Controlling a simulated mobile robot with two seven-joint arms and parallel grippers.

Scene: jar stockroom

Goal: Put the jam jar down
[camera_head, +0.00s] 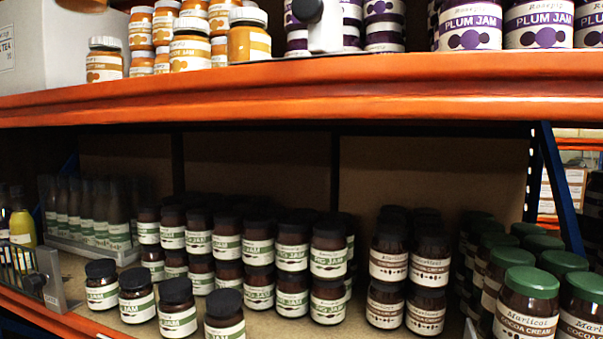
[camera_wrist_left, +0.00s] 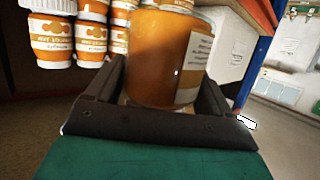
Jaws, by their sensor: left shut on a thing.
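The held jam jar (camera_wrist_left: 165,55) is orange, with a white label at its right side in the left wrist view. My left gripper (camera_wrist_left: 155,100) is shut on it, with one dark finger on each side. I cannot pick out this jar or my left gripper in the head view. Other orange jam jars (camera_wrist_left: 52,42) with white labels stand to the left of the held jar, and their lettering looks upside down there. My right gripper is not in view.
The upper shelf (camera_head: 300,88) has an orange front beam and carries orange jam jars (camera_head: 190,48) and plum jam jars (camera_head: 470,25). A pale box (camera_head: 50,45) is at its left. The lower shelf holds green-label jars (camera_head: 328,250), brown-label jars (camera_head: 425,262) and green-lidded cocoa cream jars (camera_head: 525,305).

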